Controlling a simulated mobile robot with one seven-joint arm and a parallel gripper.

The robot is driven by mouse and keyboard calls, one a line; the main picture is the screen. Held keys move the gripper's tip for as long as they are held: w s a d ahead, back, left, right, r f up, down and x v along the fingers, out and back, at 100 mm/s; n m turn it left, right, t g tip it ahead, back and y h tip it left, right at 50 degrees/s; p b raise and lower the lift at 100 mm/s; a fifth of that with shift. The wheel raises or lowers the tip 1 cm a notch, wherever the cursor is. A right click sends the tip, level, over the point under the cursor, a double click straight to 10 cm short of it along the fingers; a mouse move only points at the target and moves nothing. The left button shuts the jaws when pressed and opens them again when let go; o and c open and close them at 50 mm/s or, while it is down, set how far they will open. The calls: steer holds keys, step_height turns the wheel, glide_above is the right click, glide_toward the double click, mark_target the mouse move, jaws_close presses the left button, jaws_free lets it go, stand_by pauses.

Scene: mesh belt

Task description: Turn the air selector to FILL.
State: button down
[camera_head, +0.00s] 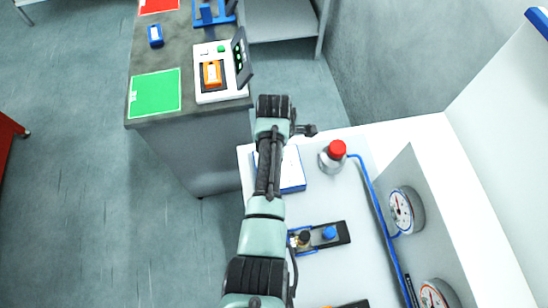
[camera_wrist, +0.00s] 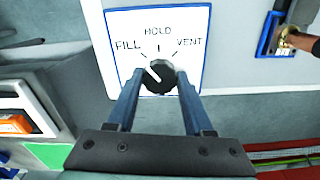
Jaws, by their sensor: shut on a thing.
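The air selector (camera_wrist: 158,77) is a black knob on a white, blue-edged plate (camera_wrist: 120,22) marked FILL, HOLD and VENT, seen in the wrist view. Its white pointer line slants up and left, toward the FILL side. My gripper (camera_wrist: 160,92) is shut on the knob, with one blue-grey finger at its lower left and the other at its lower right. The fingers hide part of the knob's lower sides. In the head view my arm covers the fingertips and the knob.
A bottle with a red cap (camera_head: 333,157), a dark plate with a blue knob (camera_head: 329,232) and round gauges (camera_head: 405,210) stand right of my arm. A grey counter (camera_head: 150,55) at upper left bears a green mat (camera_head: 155,94) and a white device (camera_head: 222,94). Open floor lies left.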

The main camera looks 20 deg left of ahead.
steer(key=shift+n, duration=0.7)
steer(key=shift+a, duration=0.1)
steer(key=shift+c, duration=1.4)
jaws_free()
step_height(320, 180, up, 13)
steer(key=b, duration=0.1)
